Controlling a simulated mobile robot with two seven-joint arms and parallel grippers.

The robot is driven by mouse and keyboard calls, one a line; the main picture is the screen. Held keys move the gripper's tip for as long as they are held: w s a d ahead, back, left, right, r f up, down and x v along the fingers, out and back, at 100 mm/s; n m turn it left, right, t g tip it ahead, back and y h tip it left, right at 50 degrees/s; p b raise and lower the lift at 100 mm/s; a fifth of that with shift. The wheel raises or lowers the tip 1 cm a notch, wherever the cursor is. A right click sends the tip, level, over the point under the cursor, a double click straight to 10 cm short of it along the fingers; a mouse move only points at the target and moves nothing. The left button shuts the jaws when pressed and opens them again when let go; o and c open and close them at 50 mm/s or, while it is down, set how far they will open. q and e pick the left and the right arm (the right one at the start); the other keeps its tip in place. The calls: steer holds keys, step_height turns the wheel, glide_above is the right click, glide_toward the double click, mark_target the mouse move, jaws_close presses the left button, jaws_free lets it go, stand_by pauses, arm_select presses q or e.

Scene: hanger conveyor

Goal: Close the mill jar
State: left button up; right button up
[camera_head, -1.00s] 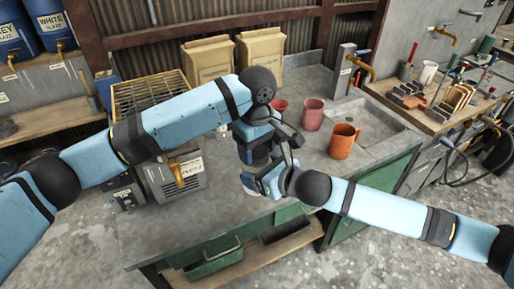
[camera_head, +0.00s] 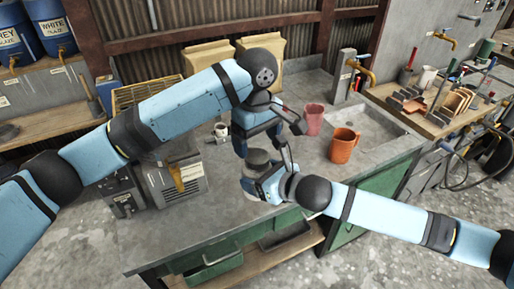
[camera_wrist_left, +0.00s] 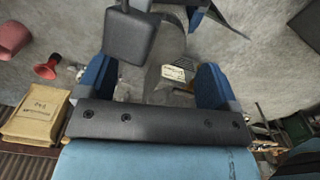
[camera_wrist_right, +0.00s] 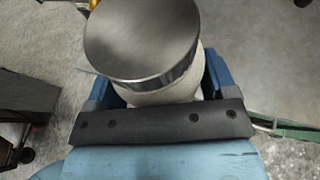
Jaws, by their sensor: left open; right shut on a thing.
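The mill jar (camera_head: 252,189) is a pale jar upright at the front of the bench, and my right gripper (camera_head: 262,182) is shut around its side. Its round grey metal lid (camera_head: 257,160) lies on top of it. In the right wrist view, the lid (camera_wrist_right: 142,38) covers the mouth of the cream jar body (camera_wrist_right: 165,94). A small gap under the lid cannot be ruled out. My left gripper (camera_head: 258,137) is open and empty, above and just behind the lid. Its two blue fingers are spread apart in the left wrist view (camera_wrist_left: 158,75).
A pink mug (camera_head: 313,119) and an orange mug (camera_head: 343,146) stand right of my grippers, beside the sink. A small white cup (camera_head: 220,131) stands behind left. A grey machine (camera_head: 171,180) is at left. A red funnel (camera_wrist_left: 46,68) shows in the left wrist view.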

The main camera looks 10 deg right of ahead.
mark_target(257, 155)
arm_select(q)
steer(key=shift+c, duration=0.4)
steer(key=shift+r+n, duration=1)
steer(key=shift+r, duration=0.8)
steer(key=shift+f, duration=4.05)
steer(key=c, duration=0.9)
steer(key=shift+m, duration=1.7)
